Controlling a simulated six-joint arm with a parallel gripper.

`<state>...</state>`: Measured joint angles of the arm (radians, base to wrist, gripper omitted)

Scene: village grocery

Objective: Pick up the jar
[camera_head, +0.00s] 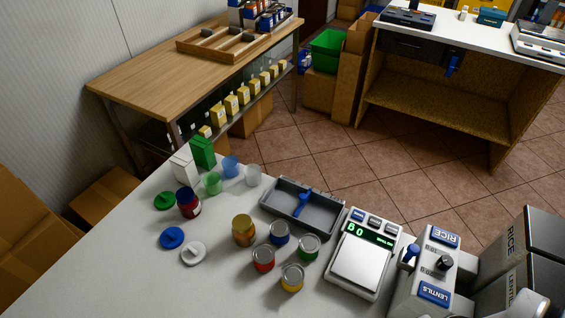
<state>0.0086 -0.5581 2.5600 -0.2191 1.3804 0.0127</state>
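A small amber jar (243,231) with a golden lid stands upright on the white counter (110,275), left of the middle of the counter items. A dark jar-like container (188,204) with a blue top and a red lower part stands further left. I cannot tell which of the two the task means. Several small round tins stand right of the amber jar: blue (279,233), green (308,247), red (263,259) and yellow (292,278).
Loose green (165,201), blue (172,237) and white (193,252) lids lie at left. Cups and cartons (203,152) stand behind. A grey tray (325,222) with a blue scoop, a scale (359,265) and a rice and lentils dispenser (428,270) line the right. The front left counter is clear.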

